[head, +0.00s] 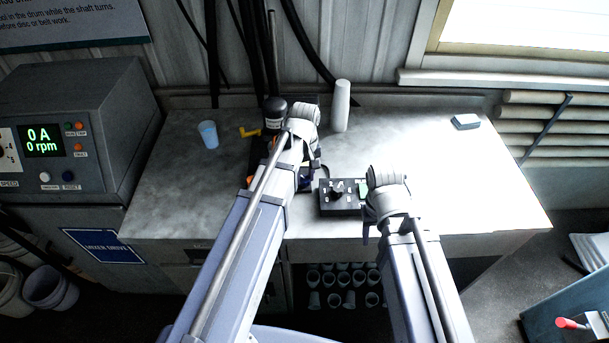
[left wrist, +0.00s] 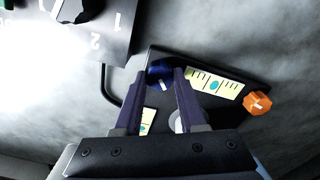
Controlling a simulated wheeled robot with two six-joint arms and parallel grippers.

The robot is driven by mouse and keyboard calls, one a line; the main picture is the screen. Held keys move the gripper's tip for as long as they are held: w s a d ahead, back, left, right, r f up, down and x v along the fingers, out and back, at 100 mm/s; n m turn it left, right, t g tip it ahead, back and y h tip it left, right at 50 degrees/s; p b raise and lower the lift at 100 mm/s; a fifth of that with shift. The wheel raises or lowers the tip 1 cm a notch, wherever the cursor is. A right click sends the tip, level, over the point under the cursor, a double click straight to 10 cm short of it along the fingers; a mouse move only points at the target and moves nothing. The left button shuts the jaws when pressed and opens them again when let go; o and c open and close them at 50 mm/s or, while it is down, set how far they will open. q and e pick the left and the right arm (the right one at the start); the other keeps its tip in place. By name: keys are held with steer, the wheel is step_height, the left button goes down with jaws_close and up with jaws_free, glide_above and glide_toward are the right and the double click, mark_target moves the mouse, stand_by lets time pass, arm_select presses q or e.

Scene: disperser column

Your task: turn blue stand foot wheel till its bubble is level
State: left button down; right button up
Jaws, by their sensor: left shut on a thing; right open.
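The stand is a dark plate (left wrist: 230,68) in the left wrist view, mostly hidden by my left arm in the head view. The blue foot wheel (left wrist: 160,72), with a white mark on top, sits at its corner. My left gripper (left wrist: 162,84) is shut on it, one finger at each side. A pale yellow level vial (left wrist: 231,90) with ticks lies right of the wheel; its teal bubble (left wrist: 215,86) looks near the middle. A second vial (left wrist: 148,115) is partly hidden by a finger. My right gripper (head: 368,228) is open, low at the bench's front.
An orange foot wheel (left wrist: 258,103) is at another corner of the stand. A control box (head: 338,208) with a black knob lies between my arms. A white cylinder (head: 341,106) and a blue cup (head: 208,134) stand on the bench. The bench's right side is mostly clear.

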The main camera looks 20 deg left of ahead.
mark_target(304, 178)
arm_select(q)
steer(key=shift+n, duration=0.9)
steer(key=c, duration=0.8)
jaws_free()
steer(key=shift+o, duration=0.2)
step_height(304, 178, up, 8)
steer(key=p, duration=0.8)
steer(key=shift+f, duration=0.1)
